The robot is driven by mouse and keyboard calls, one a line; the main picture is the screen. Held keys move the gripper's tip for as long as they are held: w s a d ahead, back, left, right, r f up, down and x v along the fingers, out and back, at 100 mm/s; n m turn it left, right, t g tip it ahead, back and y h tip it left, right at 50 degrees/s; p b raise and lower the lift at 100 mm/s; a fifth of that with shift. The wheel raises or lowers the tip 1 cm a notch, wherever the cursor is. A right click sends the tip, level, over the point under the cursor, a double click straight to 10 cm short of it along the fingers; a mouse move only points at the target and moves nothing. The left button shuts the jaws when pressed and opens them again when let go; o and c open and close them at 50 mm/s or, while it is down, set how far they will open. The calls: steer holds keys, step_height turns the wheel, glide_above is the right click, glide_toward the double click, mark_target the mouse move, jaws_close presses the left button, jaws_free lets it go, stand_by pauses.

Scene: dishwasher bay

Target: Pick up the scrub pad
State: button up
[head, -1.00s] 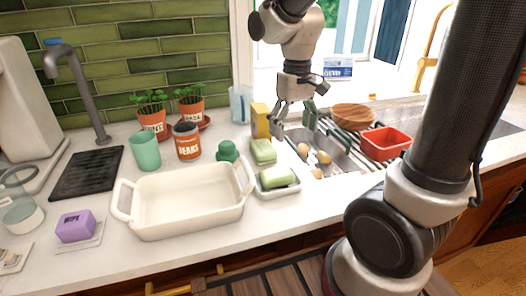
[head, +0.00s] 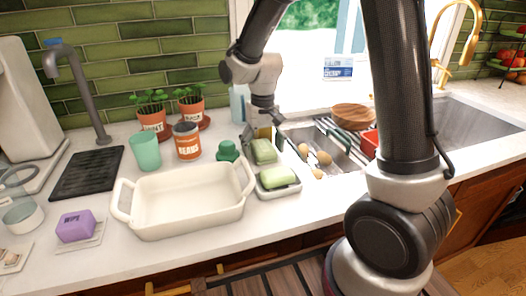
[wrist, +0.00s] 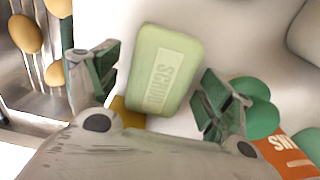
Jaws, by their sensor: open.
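The scrub pad (wrist: 166,72) is a pale green rounded block marked SCRUB. In the wrist view it lies ahead of and between the open fingers of my gripper (wrist: 150,90), with a gap on each side.
A green object (head: 228,152) and a bean can (head: 187,142) stand left of the pad. A white baking dish (head: 190,228) lies front left. A sink with round tan items (head: 322,157) is to the right. A yellow thing (wrist: 128,112) shows beside the pad.

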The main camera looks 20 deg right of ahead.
mark_target(263, 145)
steer(key=c, duration=1.2)
steer(key=shift+o, duration=0.2)
step_height(263, 145, up, 18)
steer(key=o, duration=0.4)
steer(key=shift+c, duration=1.2)
steer(key=shift+f, duration=0.1)
